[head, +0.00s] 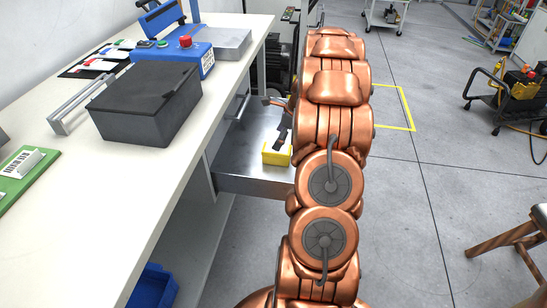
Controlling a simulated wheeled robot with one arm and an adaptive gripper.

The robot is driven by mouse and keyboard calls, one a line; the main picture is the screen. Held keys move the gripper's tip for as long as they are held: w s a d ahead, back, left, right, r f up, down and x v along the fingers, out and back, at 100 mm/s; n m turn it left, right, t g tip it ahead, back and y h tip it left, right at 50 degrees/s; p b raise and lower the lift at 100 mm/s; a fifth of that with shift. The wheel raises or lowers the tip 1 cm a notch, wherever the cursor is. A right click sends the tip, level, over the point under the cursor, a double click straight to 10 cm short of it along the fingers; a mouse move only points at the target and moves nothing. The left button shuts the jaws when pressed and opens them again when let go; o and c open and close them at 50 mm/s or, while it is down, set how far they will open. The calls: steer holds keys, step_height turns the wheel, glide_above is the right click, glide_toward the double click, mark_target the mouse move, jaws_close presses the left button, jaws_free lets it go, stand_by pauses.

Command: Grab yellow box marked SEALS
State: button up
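A small yellow box (277,155) sits in the open metal drawer (240,176) under the workbench, near the drawer's front right part. No SEALS lettering is readable on it from here. My copper-coloured arm passes just to the right of the box and hides part of the drawer. The dark part just above the box looks like my gripper (282,135). It appears close over the box or touching it; I cannot tell which. Most of the gripper is behind the arm, so its finger opening is hidden.
The white workbench (150,190) carries a dark grey lidded box (147,108), a blue device with a red button (185,45) and a green board (22,172). A blue bin (152,288) is below. A stool (525,238) and cart (505,95) stand right; open floor lies between.

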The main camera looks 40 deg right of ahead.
mark_target(274, 153)
steer(key=shift+s+d+f+b+x, duration=0.15)
steer(key=shift+b+x, duration=0.15)
steer(key=shift+x, duration=1)
steer(key=shift+s+d+b+x, duration=0.1)
steer(key=shift+s+b+x, duration=0.15)
steer(key=shift+x, duration=1.05)
steer(key=shift+s+d+f+b+x, duration=0.1)
steer(key=shift+b+x, duration=0.2)
steer(key=shift+x, duration=1.05)
steer(key=shift+f+p, duration=0.25)
steer(key=shift+p, duration=0.35)
steer(key=c, duration=1.4)
steer(key=shift+r+b, duration=0.1)
steer(key=shift+b, duration=0.75)
